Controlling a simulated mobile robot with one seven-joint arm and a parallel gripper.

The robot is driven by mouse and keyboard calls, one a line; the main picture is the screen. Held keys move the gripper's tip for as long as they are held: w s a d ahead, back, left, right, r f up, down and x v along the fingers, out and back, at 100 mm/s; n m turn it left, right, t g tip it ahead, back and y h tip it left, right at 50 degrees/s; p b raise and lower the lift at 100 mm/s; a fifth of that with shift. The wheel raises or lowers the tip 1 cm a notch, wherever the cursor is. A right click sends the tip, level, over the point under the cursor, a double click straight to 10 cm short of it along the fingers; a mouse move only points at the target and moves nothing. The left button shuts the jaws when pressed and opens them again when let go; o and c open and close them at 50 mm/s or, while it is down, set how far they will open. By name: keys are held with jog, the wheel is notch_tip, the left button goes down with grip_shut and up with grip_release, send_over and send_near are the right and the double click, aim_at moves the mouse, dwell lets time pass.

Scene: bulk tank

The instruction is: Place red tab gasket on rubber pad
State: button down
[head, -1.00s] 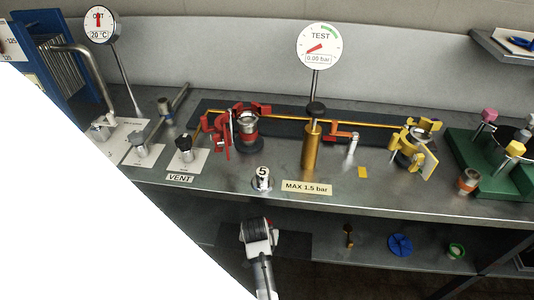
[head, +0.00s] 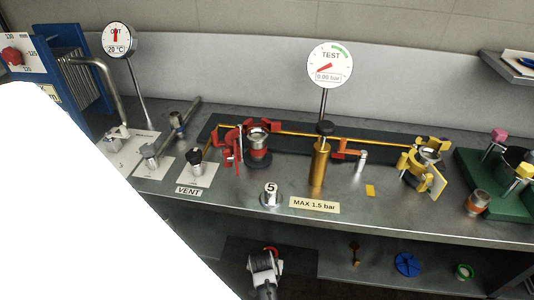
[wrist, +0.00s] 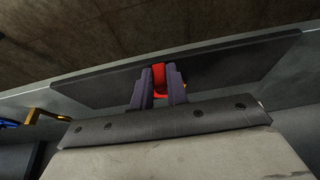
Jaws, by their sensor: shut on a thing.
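In the wrist view my gripper (wrist: 158,84) is shut on a red piece, the red tab gasket (wrist: 159,73), which shows between the two dark purple fingers. The fingers partly hide its shape. A flat dark rubber pad (wrist: 235,63) lies beyond the fingertips in that view. In the head view the dark pad (head: 301,262) lies on the lower shelf, under and beside my arm's end. I cannot tell whether the gasket touches the pad.
On the lower shelf, right of the pad, are a small brass part (head: 355,252), a blue disc (head: 407,264) and a green ring (head: 464,271). The bench above (head: 390,215) overhangs the shelf and carries red and yellow clamps, a brass post and a gauge.

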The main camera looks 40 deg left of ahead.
jog(key=c, duration=1.4)
grip_release()
jog(key=v, duration=1.2)
jog(key=shift+r, duration=0.1)
